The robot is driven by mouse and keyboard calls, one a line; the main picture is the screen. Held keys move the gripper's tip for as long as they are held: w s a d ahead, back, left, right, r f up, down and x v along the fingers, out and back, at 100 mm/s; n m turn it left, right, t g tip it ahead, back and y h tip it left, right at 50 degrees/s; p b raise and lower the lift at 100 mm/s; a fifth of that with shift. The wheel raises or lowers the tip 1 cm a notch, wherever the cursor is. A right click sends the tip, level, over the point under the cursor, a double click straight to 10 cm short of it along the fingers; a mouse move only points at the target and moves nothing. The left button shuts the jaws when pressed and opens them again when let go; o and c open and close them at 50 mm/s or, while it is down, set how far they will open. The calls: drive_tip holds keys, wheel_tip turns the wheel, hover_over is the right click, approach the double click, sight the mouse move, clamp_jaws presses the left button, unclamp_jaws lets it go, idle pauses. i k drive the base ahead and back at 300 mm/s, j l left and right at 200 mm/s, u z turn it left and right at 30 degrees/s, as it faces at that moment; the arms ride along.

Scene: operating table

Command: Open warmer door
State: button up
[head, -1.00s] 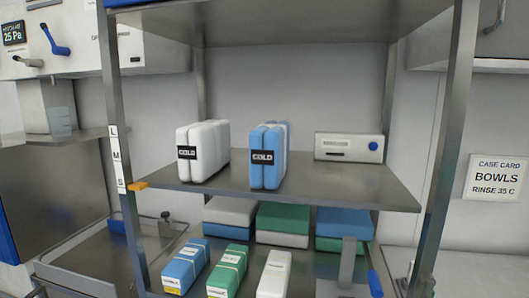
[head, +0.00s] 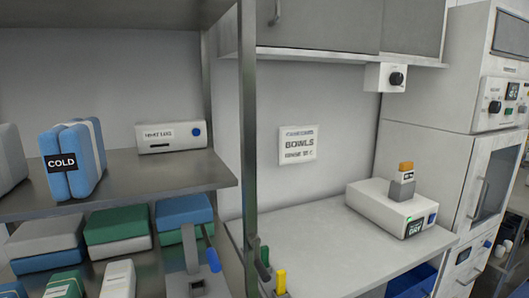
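A tall white cabinet (head: 451,140) stands at the right edge of the head view. It has a door with a dark window (head: 493,183) and a vertical handle (head: 477,198); this door looks shut. A control panel with a black knob and a small display (head: 505,100) sits above the door. No label on the cabinet is readable, so I cannot tell for sure that it is the warmer.
A metal shelf rack (head: 130,183) with wrapped packs, including a blue COLD pack (head: 72,162), fills the left. A counter (head: 330,240) holds a white device (head: 390,208). A BOWLS card (head: 297,145) hangs on the wall. Overhead cabinets (head: 350,28) are above the counter.

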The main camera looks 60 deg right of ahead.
sight(484, 147)
drive_tip(key=z, duration=2.8)
